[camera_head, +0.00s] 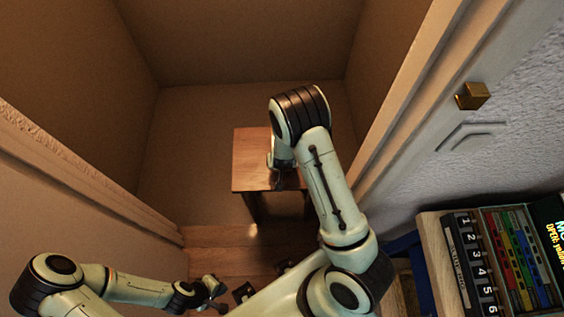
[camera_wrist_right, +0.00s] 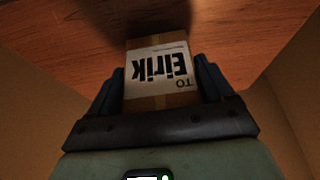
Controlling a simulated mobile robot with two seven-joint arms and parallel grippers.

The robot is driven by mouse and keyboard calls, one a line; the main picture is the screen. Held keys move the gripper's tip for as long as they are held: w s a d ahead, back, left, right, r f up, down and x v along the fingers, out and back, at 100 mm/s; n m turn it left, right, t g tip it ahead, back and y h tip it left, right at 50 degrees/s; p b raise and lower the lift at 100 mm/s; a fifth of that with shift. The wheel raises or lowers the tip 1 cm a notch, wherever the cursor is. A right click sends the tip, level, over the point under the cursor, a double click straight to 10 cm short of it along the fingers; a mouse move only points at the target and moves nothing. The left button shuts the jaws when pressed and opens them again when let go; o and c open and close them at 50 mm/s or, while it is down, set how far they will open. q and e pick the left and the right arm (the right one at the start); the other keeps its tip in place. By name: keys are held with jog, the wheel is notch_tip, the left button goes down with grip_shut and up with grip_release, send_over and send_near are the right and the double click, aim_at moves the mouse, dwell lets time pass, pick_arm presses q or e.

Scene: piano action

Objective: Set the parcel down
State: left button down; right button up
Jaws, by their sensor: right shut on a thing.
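The parcel (camera_wrist_right: 158,72) is a brown box with a white label reading "TO Eirik", upside down in the right wrist view. My right gripper (camera_wrist_right: 160,85) is shut on it, one dark finger on each side. The wooden table (camera_head: 250,160) stands in the alcove in the head view. Its wood top (camera_wrist_right: 50,60) fills the upper part of the wrist view, behind the parcel. I cannot tell whether the parcel touches it. In the head view my right arm reaches over the table and hides the parcel. My left gripper (camera_head: 217,294) is low in that view, fingers apart and empty.
Plain walls enclose the alcove on three sides. A door frame (camera_head: 405,95) runs along the right, with a brass fitting (camera_head: 473,96) beyond it. A shelf (camera_head: 437,260) with several cases (camera_head: 505,250) is at lower right. Bare tabletop shows left of my right arm.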

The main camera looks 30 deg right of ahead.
jog(key=shift+w+r, duration=0.1)
jog(key=shift+w, duration=0.05)
jog(key=o, duration=1.2)
